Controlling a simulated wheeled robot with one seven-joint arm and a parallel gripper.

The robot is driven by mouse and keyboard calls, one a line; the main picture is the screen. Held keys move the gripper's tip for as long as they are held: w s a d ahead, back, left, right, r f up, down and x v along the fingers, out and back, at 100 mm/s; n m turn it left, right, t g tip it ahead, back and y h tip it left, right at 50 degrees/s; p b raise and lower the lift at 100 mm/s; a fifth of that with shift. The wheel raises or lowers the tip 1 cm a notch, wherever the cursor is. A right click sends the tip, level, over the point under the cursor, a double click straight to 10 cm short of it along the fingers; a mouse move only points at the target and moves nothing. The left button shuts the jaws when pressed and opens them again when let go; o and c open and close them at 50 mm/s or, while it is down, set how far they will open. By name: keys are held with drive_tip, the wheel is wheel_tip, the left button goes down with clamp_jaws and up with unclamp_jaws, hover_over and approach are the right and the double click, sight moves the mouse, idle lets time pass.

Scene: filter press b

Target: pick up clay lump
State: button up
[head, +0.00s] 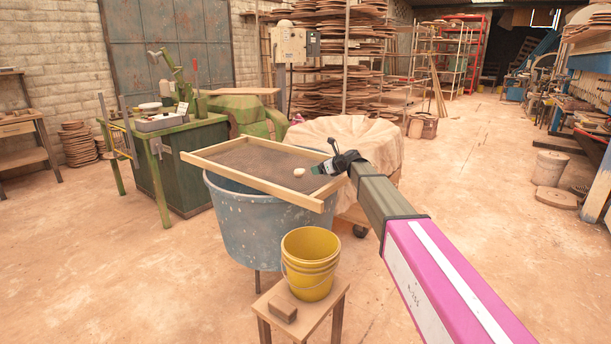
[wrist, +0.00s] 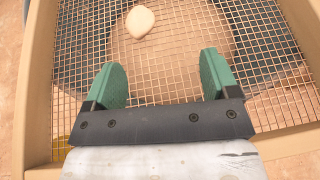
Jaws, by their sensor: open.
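The clay lump (head: 299,172) is small, pale and rounded. It lies on the mesh of a wood-framed sieve (head: 230,182) that rests across the top of a blue tub (head: 250,222). In the wrist view the clay lump (wrist: 140,21) is at the top, left of centre, beyond the fingertips and apart from them. My gripper (head: 318,170) is over the right part of the sieve, just right of the lump. In the wrist view its two green fingers (wrist: 160,75) are spread wide with only mesh showing between them.
The sieve's wooden rim (wrist: 38,85) stands up around the mesh. A yellow bucket (head: 310,265) and a small brown block (head: 283,311) are on a stool (head: 325,312) in front of the tub. A cloth-covered container (head: 375,145) stands behind the sieve.

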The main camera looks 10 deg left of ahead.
sight(299, 169)
drive_tip(key=shift+g+y, duration=0.3)
drive_tip(key=shift+g, duration=0.2)
drive_tip(key=a, duration=0.2)
drive_tip(key=s+a, duration=0.1)
drive_tip(key=shift+s+a+f, duration=0.2)
drive_tip(key=shift+a, duration=0.2)
drive_tip(key=x, duration=0.5)
drive_tip(key=shift+w+a, duration=0.15)
drive_tip(key=shift+a, duration=0.1)
drive_tip(key=shift+w+x, duration=0.2)
drive_tip(key=shift+x, duration=1.05)
drive_tip(key=shift+w+x, duration=0.2)
drive_tip(key=shift+x, duration=1.1)
drive_tip(key=shift+s+d+r, duration=0.1)
drive_tip(key=shift+d+r, duration=0.05)
drive_tip(key=c, duration=1)
